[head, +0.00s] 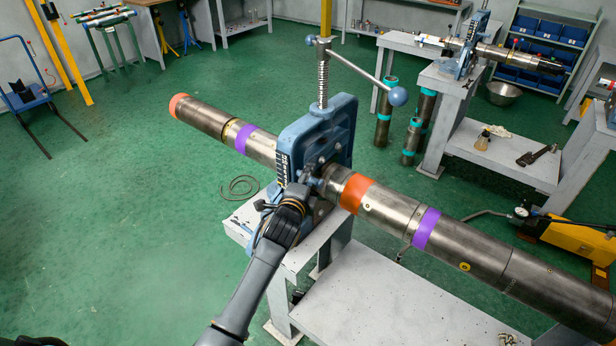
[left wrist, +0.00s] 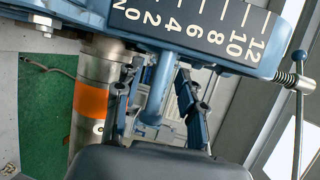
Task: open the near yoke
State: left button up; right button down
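The near yoke (head: 340,130) is a blue frame standing upright around a long steel pipe (head: 385,205). A threaded screw (head: 323,75) rises from its top, with a slanted bar handle ending in blue balls (head: 397,96). My left gripper (head: 310,178) is at the yoke's near side, beside the pipe. In the left wrist view its two fingers (left wrist: 158,100) stand apart on either side of a blue rounded bar (left wrist: 157,92) below the yoke's number scale (left wrist: 195,30). I cannot tell whether they touch the bar. My right gripper is not in view.
The near vise stands on a grey bench (head: 365,295). A second yoke (head: 470,45) stands on a bench at the back right. Teal-banded pipes (head: 411,142) stand on the floor between them. A yellow pump (head: 580,240) is at the right. Green floor (head: 130,220) at left is mostly clear.

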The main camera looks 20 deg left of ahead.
pick_arm(q)
jog(key=shift+w, duration=0.15)
jog(key=shift+c, duration=0.2)
grip_shut()
